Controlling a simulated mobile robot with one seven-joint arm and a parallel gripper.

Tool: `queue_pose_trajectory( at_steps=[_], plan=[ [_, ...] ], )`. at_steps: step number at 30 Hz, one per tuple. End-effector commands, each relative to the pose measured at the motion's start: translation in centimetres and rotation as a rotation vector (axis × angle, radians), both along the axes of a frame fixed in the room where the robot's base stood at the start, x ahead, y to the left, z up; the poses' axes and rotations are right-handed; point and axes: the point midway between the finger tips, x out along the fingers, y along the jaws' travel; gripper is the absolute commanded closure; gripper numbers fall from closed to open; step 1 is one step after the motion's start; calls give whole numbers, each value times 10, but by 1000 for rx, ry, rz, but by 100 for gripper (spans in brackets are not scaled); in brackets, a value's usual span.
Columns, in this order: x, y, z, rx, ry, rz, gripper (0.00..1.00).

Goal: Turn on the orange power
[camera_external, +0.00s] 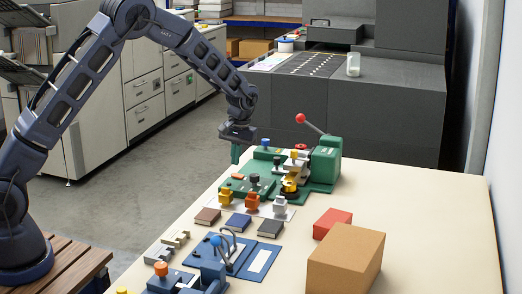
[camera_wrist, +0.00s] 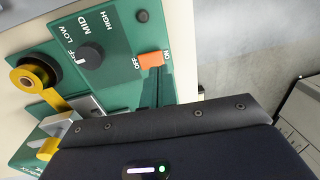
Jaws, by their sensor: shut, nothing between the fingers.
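The orange power switch (camera_wrist: 151,60) sits near the edge of a green machine panel, between the printed words OFF and ON. I cannot tell which way it is set. It also shows as a small orange piece in the external view (camera_external: 238,176). My gripper (camera_external: 236,155) is shut and empty, pointing down over the far left edge of the green machine (camera_external: 262,181). In the wrist view its green fingers (camera_wrist: 159,82) are just beside the switch; whether they touch it is unclear.
A black LOW-MID-HIGH knob (camera_wrist: 90,55) and a yellow roll (camera_wrist: 32,75) are on the same panel. A red-tipped lever (camera_external: 301,119) rises at the machine's back. Stamps, ink pads, a blue press (camera_external: 188,282) and a cardboard box (camera_external: 345,258) stand on the table (camera_external: 420,200).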

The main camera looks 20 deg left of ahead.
Motion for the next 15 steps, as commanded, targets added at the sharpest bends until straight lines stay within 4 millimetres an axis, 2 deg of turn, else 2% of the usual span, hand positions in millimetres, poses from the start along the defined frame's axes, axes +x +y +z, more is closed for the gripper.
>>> queue_pose_trajectory(
  at_steps=[3, 6, 15],
  plan=[
    [0, 2, -17, 2, 0, 0, 100],
    [0, 3, -25, 1, 0, 1, 100],
    [0, 4, -33, 0, -2, 1, 100]
  ],
)
